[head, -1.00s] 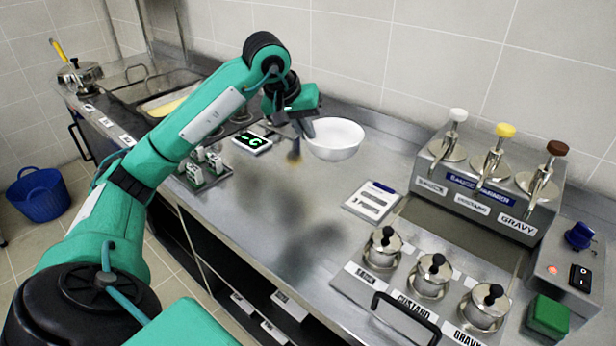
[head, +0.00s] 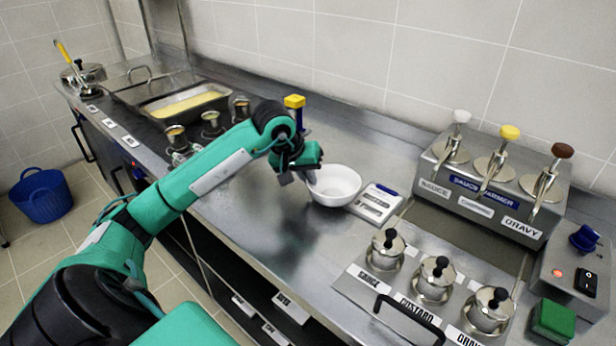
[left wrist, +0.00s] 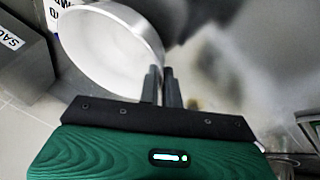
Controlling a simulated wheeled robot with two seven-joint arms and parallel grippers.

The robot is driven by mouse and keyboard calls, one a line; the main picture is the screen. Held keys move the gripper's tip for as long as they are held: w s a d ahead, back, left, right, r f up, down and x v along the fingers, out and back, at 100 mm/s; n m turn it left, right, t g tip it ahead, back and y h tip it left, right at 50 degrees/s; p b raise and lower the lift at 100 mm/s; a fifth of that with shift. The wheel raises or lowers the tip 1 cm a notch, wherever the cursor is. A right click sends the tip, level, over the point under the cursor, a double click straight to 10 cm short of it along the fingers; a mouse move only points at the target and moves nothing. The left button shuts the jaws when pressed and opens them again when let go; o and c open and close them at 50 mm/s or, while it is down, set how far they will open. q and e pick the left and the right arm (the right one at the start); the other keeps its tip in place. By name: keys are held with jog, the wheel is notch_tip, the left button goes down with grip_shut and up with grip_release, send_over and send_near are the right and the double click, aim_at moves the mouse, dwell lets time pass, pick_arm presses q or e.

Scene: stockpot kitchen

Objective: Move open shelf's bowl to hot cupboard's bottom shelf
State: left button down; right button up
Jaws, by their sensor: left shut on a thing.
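The white bowl (head: 336,185) is upright above the steel counter in the head view, left of the clipboard. My left gripper (head: 307,178) is shut on the bowl's left rim. In the left wrist view the two fingers (left wrist: 162,85) pinch the rim of the bowl (left wrist: 105,50), which fills the upper left. Whether the bowl's base touches the counter cannot be told. Open shelf slots with labels show under the counter front (head: 270,310). I cannot tell which is the hot cupboard. My right gripper is not in view.
Lidded sauce pots (head: 388,250) and a sauce warmer (head: 490,190) with pumps stand further right. A tray of yellow food (head: 187,101) and small pots stand at the left. The counter front (head: 260,225) is clear.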

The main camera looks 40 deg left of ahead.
pick_arm(q)
jog(key=shift+f, duration=0.1)
jog(key=c, duration=1.6)
grip_release()
